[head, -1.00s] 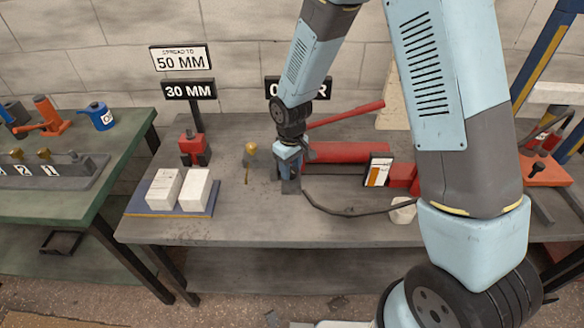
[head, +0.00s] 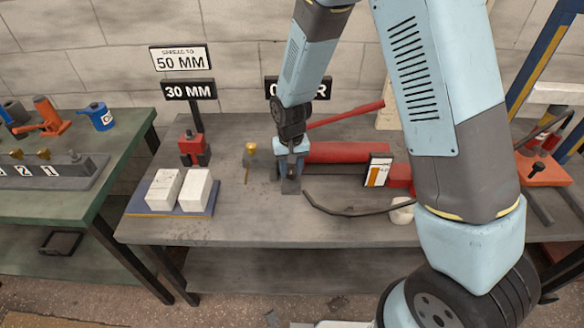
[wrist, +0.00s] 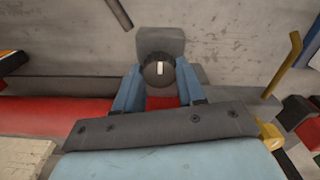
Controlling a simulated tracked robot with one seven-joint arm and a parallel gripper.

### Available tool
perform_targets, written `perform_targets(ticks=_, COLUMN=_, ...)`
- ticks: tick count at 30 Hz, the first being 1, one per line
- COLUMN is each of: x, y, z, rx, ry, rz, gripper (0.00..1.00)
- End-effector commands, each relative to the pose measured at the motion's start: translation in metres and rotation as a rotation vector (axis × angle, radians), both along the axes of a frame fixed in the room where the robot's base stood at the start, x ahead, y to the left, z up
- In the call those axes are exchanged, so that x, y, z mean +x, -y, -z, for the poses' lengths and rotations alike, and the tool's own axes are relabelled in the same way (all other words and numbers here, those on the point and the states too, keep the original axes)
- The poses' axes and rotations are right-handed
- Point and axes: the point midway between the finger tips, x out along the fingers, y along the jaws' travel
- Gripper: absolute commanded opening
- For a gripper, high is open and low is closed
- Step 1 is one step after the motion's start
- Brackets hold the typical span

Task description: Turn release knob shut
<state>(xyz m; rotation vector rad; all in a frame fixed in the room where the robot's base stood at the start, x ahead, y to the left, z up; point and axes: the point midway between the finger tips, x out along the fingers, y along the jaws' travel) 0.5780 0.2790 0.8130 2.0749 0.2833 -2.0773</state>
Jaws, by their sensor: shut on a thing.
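The release knob (wrist: 158,72) is a dark round knob with a white line across its face. In the wrist view it sits between the blue fingers of my gripper (wrist: 157,88), which are closed on its sides. The white line runs nearly straight up and down in that view. A grey block (wrist: 160,42) shows just beyond the knob.
A red pump handle (head: 345,114) slants above the cylinder. A black hose (head: 345,211) curves across the grey bench (head: 250,232). A brass-topped post (head: 250,150), white blocks (head: 180,189) and a red tool (head: 193,148) stand to the left. A white-and-orange card (head: 378,170) stands right.

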Motion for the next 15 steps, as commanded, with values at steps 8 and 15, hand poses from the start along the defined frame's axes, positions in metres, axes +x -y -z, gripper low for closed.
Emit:
perform_targets(ticks=8, x=0.0036, y=-0.0011, z=-0.0017, rx=0.004, ry=0.008, rz=0.007, gripper=0.09)
perform_targets(ticks=15, x=0.0032, y=-0.0008, z=-0.0015, rx=0.004, ry=0.007, rz=0.007, gripper=0.50)
